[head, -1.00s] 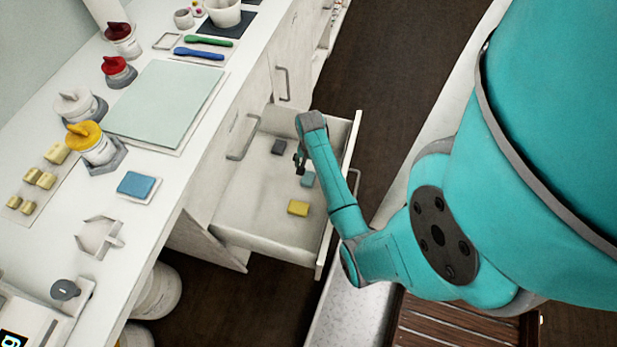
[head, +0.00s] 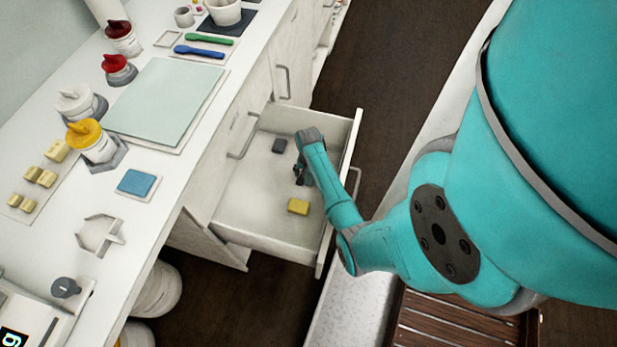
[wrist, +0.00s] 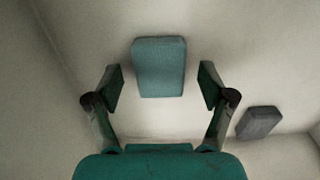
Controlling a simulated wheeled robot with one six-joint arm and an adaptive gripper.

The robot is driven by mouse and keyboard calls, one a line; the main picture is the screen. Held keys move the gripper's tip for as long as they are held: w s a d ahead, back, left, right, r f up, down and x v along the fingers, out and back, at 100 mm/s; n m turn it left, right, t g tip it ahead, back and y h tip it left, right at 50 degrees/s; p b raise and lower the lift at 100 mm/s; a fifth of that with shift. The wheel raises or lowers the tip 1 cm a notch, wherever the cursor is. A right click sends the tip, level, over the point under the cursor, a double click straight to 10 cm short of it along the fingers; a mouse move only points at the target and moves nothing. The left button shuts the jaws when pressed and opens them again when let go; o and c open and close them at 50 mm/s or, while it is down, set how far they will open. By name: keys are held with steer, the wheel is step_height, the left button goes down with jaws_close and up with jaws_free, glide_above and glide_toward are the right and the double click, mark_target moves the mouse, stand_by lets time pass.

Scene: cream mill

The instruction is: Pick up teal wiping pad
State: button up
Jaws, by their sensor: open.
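The teal wiping pad (wrist: 160,67) lies flat on the floor of the open drawer (head: 240,207). In the wrist view it sits between and slightly beyond the fingertips of my gripper (wrist: 160,88), with a gap on each side. My gripper is open and empty. In the head view my gripper (head: 300,174) is low inside the drawer, and the teal pad is hidden behind it and my arm.
A dark grey pad (head: 279,145) and a yellow pad (head: 298,206) lie in the same drawer; the grey one also shows in the wrist view (wrist: 259,122). The drawer's front panel (head: 340,190) stands close to my arm. A blue pad (head: 137,183) lies on the counter.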

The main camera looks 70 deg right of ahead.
mark_target(308, 176)
steer(key=c, duration=0.9)
steer(key=shift+r, duration=0.15)
step_height(308, 176, up, 10)
steer(key=shift+o, duration=0.6)
steer(key=c, duration=0.3)
steer(key=shift+a, duration=0.1)
steer(key=shift+c, duration=0.2)
